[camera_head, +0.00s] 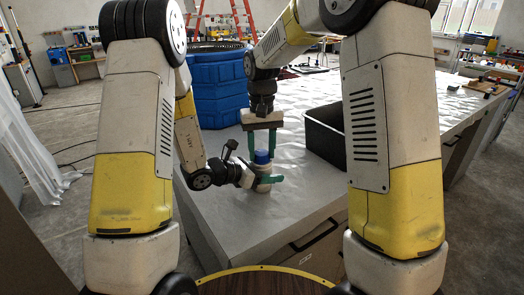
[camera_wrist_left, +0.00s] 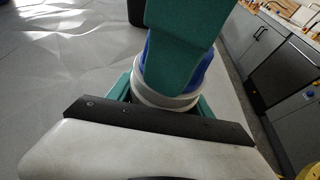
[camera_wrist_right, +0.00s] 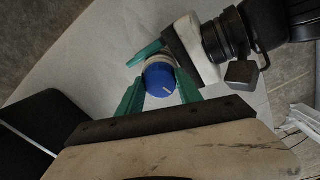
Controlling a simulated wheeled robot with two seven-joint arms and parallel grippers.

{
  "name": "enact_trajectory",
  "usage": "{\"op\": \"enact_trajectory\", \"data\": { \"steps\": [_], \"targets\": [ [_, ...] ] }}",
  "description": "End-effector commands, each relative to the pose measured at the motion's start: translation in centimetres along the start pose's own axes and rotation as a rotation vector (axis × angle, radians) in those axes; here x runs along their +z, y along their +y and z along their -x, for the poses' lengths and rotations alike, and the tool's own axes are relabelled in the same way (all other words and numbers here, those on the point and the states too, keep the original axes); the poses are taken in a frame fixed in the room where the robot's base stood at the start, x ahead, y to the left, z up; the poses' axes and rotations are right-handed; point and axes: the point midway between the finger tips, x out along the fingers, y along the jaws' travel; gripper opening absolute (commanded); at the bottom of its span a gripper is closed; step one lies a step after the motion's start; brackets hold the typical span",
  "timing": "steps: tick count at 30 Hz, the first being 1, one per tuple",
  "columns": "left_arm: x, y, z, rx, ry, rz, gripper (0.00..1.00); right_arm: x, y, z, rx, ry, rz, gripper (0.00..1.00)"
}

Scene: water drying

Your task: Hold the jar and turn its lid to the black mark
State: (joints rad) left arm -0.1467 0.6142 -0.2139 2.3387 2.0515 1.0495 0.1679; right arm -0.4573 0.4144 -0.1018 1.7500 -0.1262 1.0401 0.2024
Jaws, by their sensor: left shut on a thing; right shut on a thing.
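The jar (camera_head: 262,187) is pale and stands upright on the table, with a blue lid (camera_head: 261,157) on top. My left gripper (camera_head: 266,181) is shut around the jar body from the side. My right gripper (camera_head: 262,153) comes down from above, its green fingers shut on either side of the lid. In the right wrist view the lid (camera_wrist_right: 160,80) shows a short white line near its edge. In the left wrist view a right finger covers much of the lid (camera_wrist_left: 149,60), above the jar's pale rim (camera_wrist_left: 165,98). I cannot make out a black mark.
The grey table (camera_head: 300,190) is bare around the jar. A black open bin (camera_head: 325,140) stands to the right of the jar. A large blue container (camera_head: 215,90) stands behind. The table's front edge runs close by the jar.

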Motion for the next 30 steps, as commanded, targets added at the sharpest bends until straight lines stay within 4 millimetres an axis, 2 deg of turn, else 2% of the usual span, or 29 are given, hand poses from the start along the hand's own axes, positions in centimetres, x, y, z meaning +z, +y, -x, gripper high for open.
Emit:
{"op": "enact_trajectory", "data": {
  "steps": [30],
  "targets": [
    [-0.10,0.01,0.03,0.001,0.002,0.001,0.00,-0.21,-0.15,0.10,-0.001,0.003,-0.923,0.02]
  ]
}}
